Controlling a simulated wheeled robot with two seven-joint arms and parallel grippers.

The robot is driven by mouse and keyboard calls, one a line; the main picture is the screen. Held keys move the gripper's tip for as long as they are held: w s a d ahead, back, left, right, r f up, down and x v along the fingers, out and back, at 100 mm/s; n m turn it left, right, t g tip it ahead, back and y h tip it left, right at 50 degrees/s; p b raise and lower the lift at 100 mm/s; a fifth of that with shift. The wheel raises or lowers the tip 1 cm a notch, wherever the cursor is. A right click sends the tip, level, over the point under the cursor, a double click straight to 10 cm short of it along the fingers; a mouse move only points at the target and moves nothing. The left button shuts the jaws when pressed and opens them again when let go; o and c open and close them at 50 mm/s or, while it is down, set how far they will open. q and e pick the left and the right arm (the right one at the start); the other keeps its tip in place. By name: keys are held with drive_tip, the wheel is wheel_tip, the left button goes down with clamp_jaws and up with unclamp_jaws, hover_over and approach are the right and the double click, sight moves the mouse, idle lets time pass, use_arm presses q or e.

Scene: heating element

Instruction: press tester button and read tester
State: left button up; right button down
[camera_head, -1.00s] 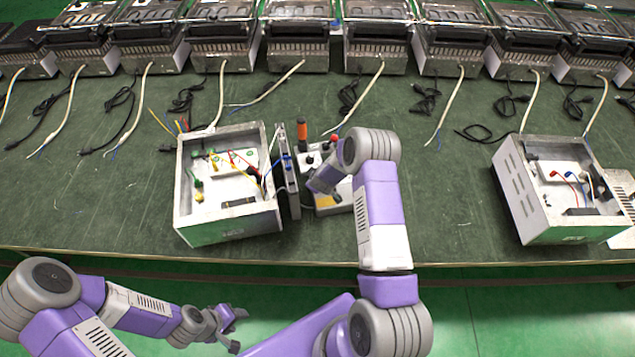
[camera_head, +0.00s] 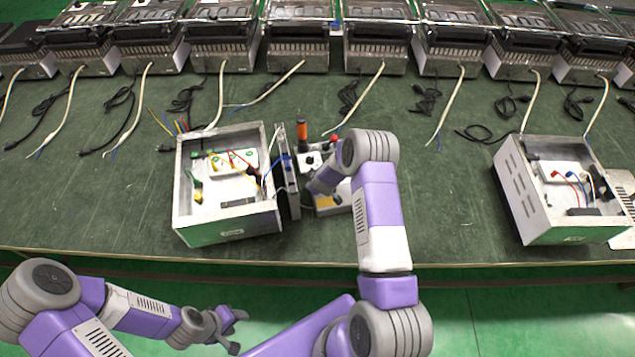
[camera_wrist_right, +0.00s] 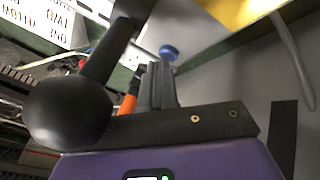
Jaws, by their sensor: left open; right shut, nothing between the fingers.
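The tester (camera_head: 331,197) is a light grey box with a yellow patch, beside the open metal case in the head view. My right arm covers much of it, and no reading can be made out. My right gripper (camera_wrist_right: 160,85) is shut and empty in the right wrist view. A blue round button (camera_wrist_right: 168,52) shows just past its fingertips; I cannot tell whether they touch. A yellow surface (camera_wrist_right: 240,10) is at the top of that view. In the head view the right fingertips are hidden. My left gripper (camera_head: 238,331) is open and empty, in front of the table edge.
The open metal case (camera_head: 228,226) with wires stands left of the tester, an upright panel (camera_head: 287,180) between them. An orange handle (camera_head: 302,132) stands behind. In the wrist view a black ball knob (camera_wrist_right: 68,110) is close. Another open case (camera_head: 570,234) stands right.

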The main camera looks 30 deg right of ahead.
drive_tip(key=shift+r+p, duration=0.55)
drive_tip(key=shift+r, duration=0.3)
wheel_tip(320, 180, up, 5)
drive_tip(key=p, duration=0.3)
drive_tip(key=shift+p, duration=0.3)
idle(0.4)
